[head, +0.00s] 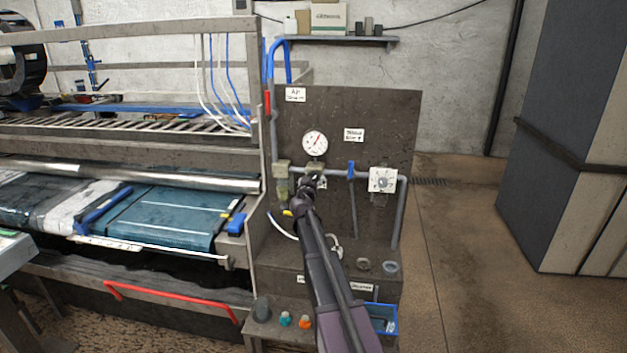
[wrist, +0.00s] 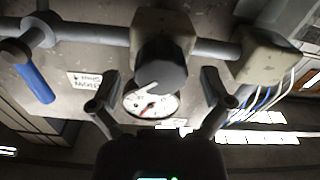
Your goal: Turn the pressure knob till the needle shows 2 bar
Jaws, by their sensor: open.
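The pressure knob (wrist: 160,66) is a dark round cylinder with a pale pointer line, on a beige regulator body (wrist: 163,22) in the wrist view. In the head view my arm largely hides it. The white round gauge (head: 315,143) is above it on the dark panel; its needle tilts up and right, but the scale is too small to read. The gauge also shows in the wrist view (wrist: 152,104), partly covered by the knob. My gripper (wrist: 160,90) is open, one finger at each side of the knob in the picture; I see no contact. It also shows in the head view (head: 311,184).
A blue lever valve (head: 351,171) and a white dial box (head: 383,180) are right of the knob along the grey pipe. A beige pipe fitting (head: 282,171) is close on the left. A blue tray (head: 383,318) and several small items sit below. Open floor lies right.

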